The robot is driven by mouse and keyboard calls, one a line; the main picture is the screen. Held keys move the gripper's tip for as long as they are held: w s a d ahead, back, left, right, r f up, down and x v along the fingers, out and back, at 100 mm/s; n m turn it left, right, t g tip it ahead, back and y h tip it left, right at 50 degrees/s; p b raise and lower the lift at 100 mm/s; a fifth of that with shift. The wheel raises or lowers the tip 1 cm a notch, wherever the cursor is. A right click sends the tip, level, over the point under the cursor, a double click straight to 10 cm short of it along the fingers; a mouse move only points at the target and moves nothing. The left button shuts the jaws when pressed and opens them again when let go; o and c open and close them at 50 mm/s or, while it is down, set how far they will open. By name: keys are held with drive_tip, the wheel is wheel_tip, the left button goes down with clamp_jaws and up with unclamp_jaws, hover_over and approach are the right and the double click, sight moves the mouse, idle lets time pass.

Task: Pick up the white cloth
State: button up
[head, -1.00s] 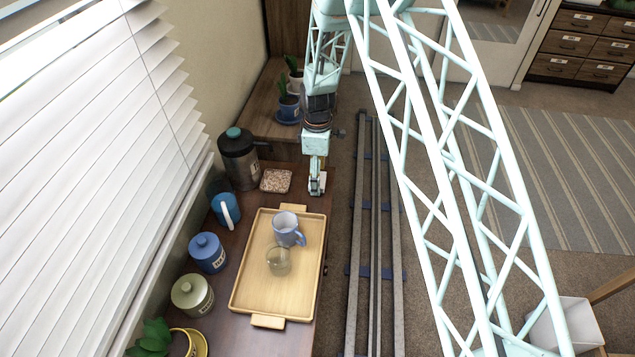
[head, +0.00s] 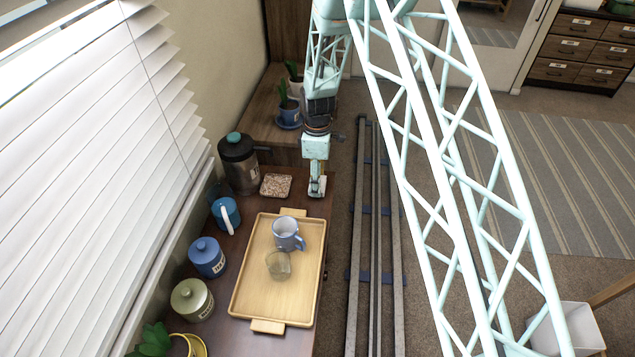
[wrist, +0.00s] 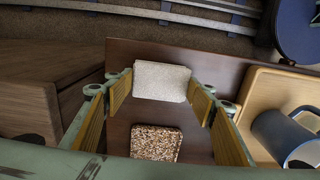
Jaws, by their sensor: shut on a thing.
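The white cloth (wrist: 161,80) is a small, pale, textured rectangle between my gripper's two yellow-padded fingers in the wrist view. The fingers are shut on it, one at its left edge and one at its right. It lies over or just above the dark brown desk; I cannot tell whether it touches the wood. In the head view my gripper (head: 317,187) points down at the desk's right edge, beyond the tray. The cloth is not clearly made out there.
A speckled square coaster (head: 276,185) lies left of my gripper. A wooden tray (head: 245,288) holds a blue mug (head: 284,234) and a clear glass (head: 278,265). A dark canister (head: 238,165), blue pitcher (head: 221,215) and lidded jars stand along the window side.

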drive_tip(key=shift+r+p, duration=0.35)
drive_tip(key=shift+r, duration=1.3)
drive_tip(key=s+d, duration=0.1)
drive_tip(key=s, duration=0.4)
drive_tip(key=s+d+r, duration=0.1)
drive_tip(key=s, duration=0.4)
drive_tip(key=s+d+p, duration=0.1)
drive_tip(key=s+d, duration=0.1)
drive_tip(key=s, duration=0.3)
drive_tip(key=shift+s+r, duration=0.15)
drive_tip(key=shift+s, duration=0.1)
